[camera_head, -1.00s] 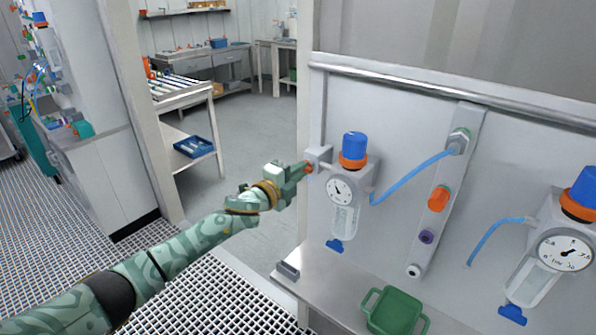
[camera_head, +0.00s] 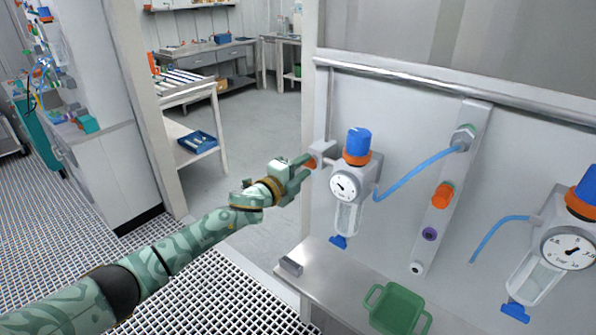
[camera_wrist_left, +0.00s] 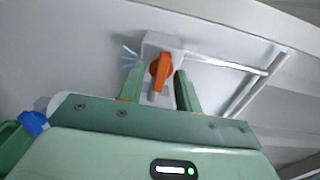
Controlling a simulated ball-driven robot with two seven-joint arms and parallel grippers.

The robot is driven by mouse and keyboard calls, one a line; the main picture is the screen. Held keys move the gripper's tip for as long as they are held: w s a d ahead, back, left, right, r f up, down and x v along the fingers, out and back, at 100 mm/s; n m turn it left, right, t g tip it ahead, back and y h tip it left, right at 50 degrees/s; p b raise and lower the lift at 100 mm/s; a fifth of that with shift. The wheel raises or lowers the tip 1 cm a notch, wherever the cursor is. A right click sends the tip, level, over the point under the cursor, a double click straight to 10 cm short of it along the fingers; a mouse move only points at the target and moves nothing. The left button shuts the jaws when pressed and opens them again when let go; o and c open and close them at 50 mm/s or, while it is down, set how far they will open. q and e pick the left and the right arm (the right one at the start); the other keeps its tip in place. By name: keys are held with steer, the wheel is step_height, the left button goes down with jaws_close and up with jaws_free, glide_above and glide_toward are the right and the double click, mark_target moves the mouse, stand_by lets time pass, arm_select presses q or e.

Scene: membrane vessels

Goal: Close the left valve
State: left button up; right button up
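The left valve has an orange handle (camera_head: 310,163) on a grey block at the left side of the left filter unit (camera_head: 347,185), which has a blue cap and a dial. In the left wrist view the orange handle (camera_wrist_left: 161,70) points up and slightly tilted, in front of the pale block. My left gripper (camera_head: 302,170) reaches it from the left. In the left wrist view its two green fingertips (camera_wrist_left: 159,84) stand either side of the handle, open, with a visible gap on each side. My right gripper is not in view.
A second filter unit (camera_head: 548,250) hangs at the right. Blue hoses and an orange knob (camera_head: 442,195) are on the panel between them. A green tray (camera_head: 396,309) rests on the metal shelf (camera_head: 340,282) below. Open floor lies left of the panel.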

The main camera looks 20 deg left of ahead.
arm_select(q)
steer(key=p+v, duration=0.1)
steer(key=v, duration=1.5)
steer(key=shift+p, duration=0.4)
steer(key=shift+s, duration=0.15)
